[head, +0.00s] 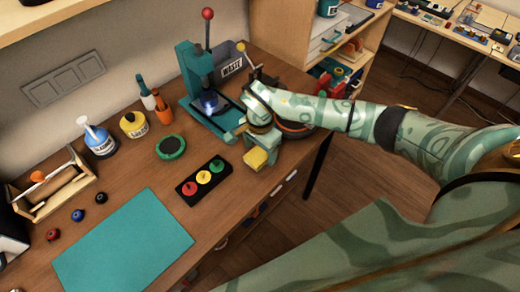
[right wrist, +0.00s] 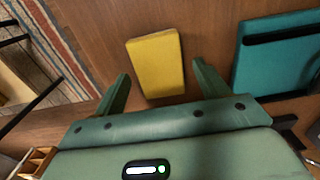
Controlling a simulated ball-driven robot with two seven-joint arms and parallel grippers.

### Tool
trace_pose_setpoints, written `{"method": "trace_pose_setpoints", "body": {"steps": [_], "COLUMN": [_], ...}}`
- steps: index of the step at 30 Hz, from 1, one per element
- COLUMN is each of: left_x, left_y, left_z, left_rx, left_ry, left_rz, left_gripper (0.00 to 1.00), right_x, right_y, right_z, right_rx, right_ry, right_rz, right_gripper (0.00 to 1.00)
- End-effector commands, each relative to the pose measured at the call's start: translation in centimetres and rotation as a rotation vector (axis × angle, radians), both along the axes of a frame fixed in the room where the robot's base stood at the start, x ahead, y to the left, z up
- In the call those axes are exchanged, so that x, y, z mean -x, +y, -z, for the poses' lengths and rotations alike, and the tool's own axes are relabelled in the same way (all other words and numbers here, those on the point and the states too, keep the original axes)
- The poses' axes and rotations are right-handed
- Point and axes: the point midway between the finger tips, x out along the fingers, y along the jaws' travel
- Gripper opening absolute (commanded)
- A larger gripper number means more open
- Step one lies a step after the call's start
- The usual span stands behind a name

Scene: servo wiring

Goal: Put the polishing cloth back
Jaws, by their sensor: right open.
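The polishing cloth appears to be the flat yellow rectangular piece (head: 255,158) on the wooden workbench near its front edge, right of the button block. My right gripper (head: 261,147) is just above it, pointing down. In the right wrist view, the yellow cloth (right wrist: 156,62) lies between and beyond the two green fingers (right wrist: 160,72), which stand apart. The fingers do not visibly touch it. The right gripper is open and empty. My left gripper is not in view.
A teal press (head: 205,90) with a red-knobbed lever stands behind the gripper, near a waste bin (head: 231,68). A black block with red, yellow and green buttons (head: 203,181) and a teal mat (head: 122,243) lie to the left. Bottles and a wooden tray stand at the back.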

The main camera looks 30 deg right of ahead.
Motion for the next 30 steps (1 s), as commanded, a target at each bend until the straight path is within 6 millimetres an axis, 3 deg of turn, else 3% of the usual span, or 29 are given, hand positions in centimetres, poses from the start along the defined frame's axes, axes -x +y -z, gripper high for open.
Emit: {"method": "trace_pose_setpoints", "body": {"steps": [9, 15, 30], "left_x": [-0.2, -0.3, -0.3], "left_y": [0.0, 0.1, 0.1], "left_z": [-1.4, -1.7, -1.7], "left_rx": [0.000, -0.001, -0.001], "left_ry": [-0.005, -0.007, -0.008], "left_rz": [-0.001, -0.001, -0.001], "left_gripper": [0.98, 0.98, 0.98], "right_x": [-0.1, -0.1, 0.0], "right_y": [-0.1, -0.1, 0.0], "right_z": [-7.6, -10.6, -11.2], "right_rx": [0.002, 0.001, 0.001], "right_ry": [-0.006, -0.003, 0.001], "right_rz": [-0.001, 0.001, 0.001], "right_gripper": [0.73, 0.73, 0.73]}}
